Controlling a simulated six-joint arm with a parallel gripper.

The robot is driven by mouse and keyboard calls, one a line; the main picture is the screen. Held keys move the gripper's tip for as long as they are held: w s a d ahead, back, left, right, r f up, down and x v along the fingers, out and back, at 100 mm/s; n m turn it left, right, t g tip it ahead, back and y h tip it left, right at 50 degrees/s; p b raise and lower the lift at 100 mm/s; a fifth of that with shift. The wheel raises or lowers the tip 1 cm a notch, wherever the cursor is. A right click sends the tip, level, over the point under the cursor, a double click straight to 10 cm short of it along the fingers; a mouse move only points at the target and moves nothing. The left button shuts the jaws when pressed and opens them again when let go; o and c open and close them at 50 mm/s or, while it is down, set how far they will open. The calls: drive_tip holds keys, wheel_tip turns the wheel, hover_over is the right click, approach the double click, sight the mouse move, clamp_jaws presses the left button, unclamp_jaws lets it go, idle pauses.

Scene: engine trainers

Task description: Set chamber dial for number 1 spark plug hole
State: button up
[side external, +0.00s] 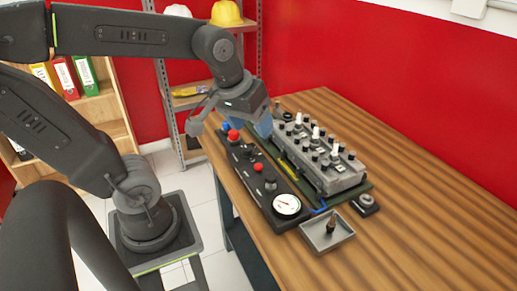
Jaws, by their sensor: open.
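A grey engine block (340,180) lies on the wooden table, with two rows of black and white pieces standing on its top. I cannot tell which hole is number 1. A black control panel (268,200) lies along its left side, with red knobs and a round white dial gauge (287,204) at the near end. The gauge reading is too small to tell. I cannot tell which part is the chamber dial. My gripper (264,128) is open at the far end of the panel and block, pointing down. Its fingertips are partly hidden, and I see nothing held.
A grey tray (341,238) with a small brown upright piece (331,223) stands at the near end. A small dark device with a round top (366,201) lies right of it. The table's right side (440,220) is clear. Shelves stand behind.

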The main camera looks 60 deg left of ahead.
drive_tip(key=w+a+f+n+g, duration=0.3)
drive_tip(key=w+a+n, duration=0.3)
drive_tip(key=a+n, duration=0.4)
drive_tip(key=n+g+h, duration=0.1)
drive_tip(key=n+g, duration=0.1)
drive_tip(key=n, duration=0.8)
approach(247, 148)
drive_tip(key=f, duration=0.9)
drive_tip(key=shift+s+d+f, duration=0.15)
drive_tip(key=shift+s, duration=0.15)
drive_tip(key=c, duration=0.9)
